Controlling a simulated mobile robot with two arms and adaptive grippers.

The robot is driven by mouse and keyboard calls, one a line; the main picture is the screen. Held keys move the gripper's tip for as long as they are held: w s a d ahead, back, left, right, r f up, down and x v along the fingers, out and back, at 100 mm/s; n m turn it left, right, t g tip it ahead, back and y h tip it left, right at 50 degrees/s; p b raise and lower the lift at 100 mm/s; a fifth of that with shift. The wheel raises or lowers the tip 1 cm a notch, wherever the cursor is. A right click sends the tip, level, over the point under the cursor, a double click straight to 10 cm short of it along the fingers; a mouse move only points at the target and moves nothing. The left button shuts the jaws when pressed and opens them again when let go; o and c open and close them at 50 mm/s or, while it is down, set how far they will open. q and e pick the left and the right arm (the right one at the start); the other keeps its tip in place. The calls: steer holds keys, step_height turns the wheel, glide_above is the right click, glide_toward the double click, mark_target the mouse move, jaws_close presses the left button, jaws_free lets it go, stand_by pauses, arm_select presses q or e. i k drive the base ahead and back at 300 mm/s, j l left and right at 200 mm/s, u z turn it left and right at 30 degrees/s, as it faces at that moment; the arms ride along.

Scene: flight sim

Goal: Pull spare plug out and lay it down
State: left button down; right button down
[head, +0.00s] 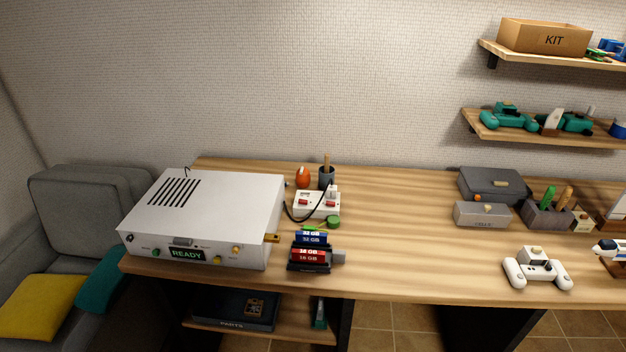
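A white power strip (312,214) with red switches lies on the desk, right of the silver box. A white plug (333,191) appears to stand upright at its back right. A black cord (296,217) loops from near the silver box to the strip. I cannot tell from this distance which plug is the spare one. Neither of my grippers is in view.
The silver box (228,199) with a READY display fills the desk's left end. A dark cup (327,178), an orange object (303,177) and a green round item (333,222) crowd the strip. Cartridges (308,255) stand in front. The desk's middle (405,230) is clear.

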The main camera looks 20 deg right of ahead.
mark_target(331, 193)
steer(key=i+j+z, duration=0.9)
steer(key=i+j, duration=0.1)
steer(key=i, duration=0.05)
